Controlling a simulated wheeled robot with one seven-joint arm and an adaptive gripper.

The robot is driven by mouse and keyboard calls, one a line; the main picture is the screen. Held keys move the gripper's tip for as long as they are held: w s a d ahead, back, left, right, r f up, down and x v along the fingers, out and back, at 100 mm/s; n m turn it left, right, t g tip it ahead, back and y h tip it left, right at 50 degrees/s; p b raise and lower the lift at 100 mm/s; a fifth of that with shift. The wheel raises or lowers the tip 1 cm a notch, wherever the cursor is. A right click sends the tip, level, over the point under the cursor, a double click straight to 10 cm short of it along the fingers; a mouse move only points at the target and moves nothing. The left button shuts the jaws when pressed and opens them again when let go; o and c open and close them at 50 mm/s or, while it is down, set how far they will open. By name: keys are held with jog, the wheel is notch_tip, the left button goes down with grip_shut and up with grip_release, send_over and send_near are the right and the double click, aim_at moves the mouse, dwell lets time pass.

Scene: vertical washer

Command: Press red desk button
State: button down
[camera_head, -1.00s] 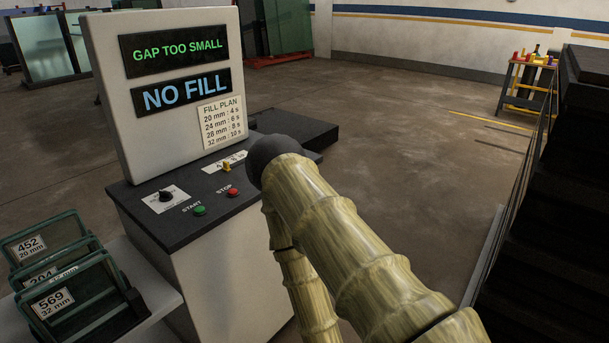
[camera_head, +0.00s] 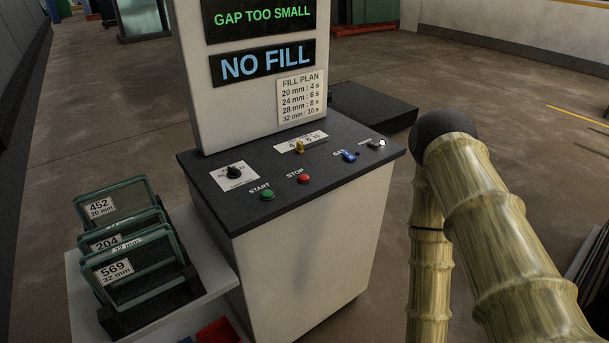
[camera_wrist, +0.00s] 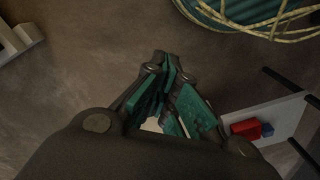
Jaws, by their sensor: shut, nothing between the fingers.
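The red button (camera_head: 304,179), labelled STOP, sits on the dark sloped desk top of the control stand (camera_head: 330,165). A green START button (camera_head: 267,194) is left of it. My gripper (camera_wrist: 170,75) shows only in the wrist view. Its teal-padded fingers are shut with nothing between them, over bare floor. The red STOP button is not seen in the wrist view, and my gripper is outside the head view, so it is apart from the button. My arm stands at the right of the head view.
The desk also has a black knob (camera_head: 233,172), a yellow slider (camera_head: 299,147), a blue switch (camera_head: 349,156) and a white knob (camera_head: 377,143). Framed panes (camera_head: 130,265) stand on a side shelf. Red (camera_wrist: 244,129) and blue (camera_wrist: 267,129) bins lie at the right in the wrist view.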

jog(key=w+a+r+t+y+p, duration=0.1)
jog(key=w+a+r+p, duration=0.2)
jog(key=w, duration=0.4)
jog(key=w+a+r+p, duration=0.2)
jog(key=w+a+r, duration=0.1)
jog(key=w+r, duration=0.25)
notch_tip(320, 180, up, 42)
jog(key=t+y+p, duration=0.5)
jog(key=t+p, duration=0.1)
jog(key=p, duration=0.4)
send_over(307, 175)
jog(key=shift+r, duration=0.15)
jog(key=shift+f+b, duration=2.25)
jog(key=shift+f, duration=2.2)
jog(key=shift+w+f+b, duration=0.1)
jog(key=shift+f+b, duration=0.2)
jog(key=shift+f, duration=0.1)
